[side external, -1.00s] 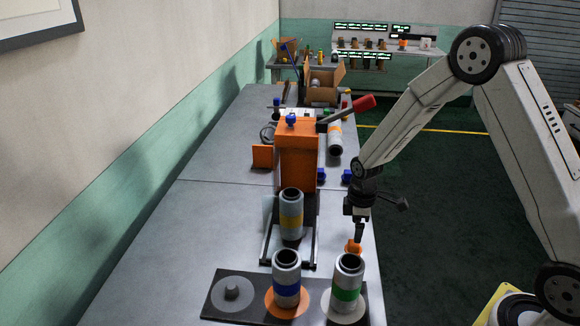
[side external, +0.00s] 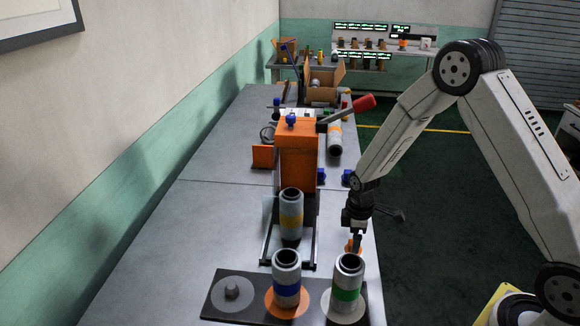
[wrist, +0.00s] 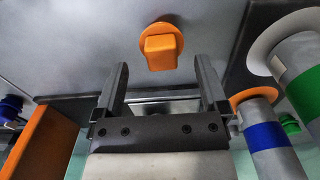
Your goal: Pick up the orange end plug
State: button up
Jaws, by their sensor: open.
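The orange end plug (wrist: 162,46) stands on the grey table in the wrist view, with its blocky grip toward the camera. My gripper (wrist: 162,78) is open and empty. Its two fingers point toward the plug, which lies just beyond and between the fingertip line, not between the pads. In the side view my gripper (side external: 357,243) points down close to the plug, near the table's right edge.
A green-banded roll (side external: 346,280) and a blue-banded roll (side external: 286,274) stand on a dark plate (side external: 216,300) in front.

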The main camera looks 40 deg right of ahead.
jog(key=shift+a+f, duration=0.1)
jog(key=shift+f, duration=1.95)
jog(key=c, duration=1.1)
